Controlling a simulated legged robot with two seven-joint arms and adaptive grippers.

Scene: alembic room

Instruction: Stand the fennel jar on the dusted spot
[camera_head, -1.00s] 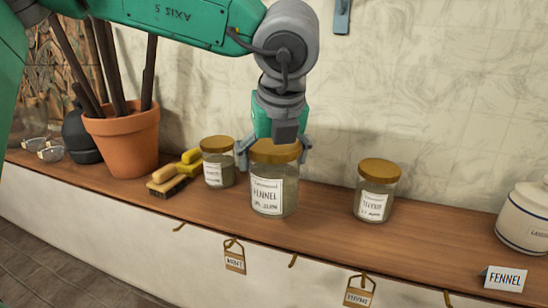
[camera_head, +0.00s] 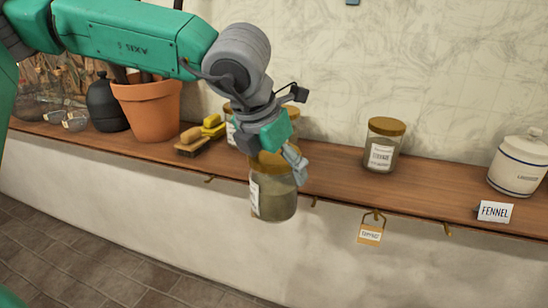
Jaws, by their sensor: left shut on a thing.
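The fennel jar (camera_head: 272,200) is a glass jar with a gold lid and a white label, now turned to the left side. My left gripper (camera_head: 277,162) is shut on it around the lid, and the jar hangs tilted slightly in front of the shelf's front edge. A white card reading FENNEL (camera_head: 495,211) stands at the shelf's front edge on the right. I cannot make out a dusted spot on the shelf (camera_head: 430,190). My right gripper is not in view.
Another gold-lidded jar (camera_head: 383,148) stands right of the held jar, with a white lidded crock (camera_head: 518,165) farther right. A jar (camera_head: 231,130) is partly hidden behind my gripper.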

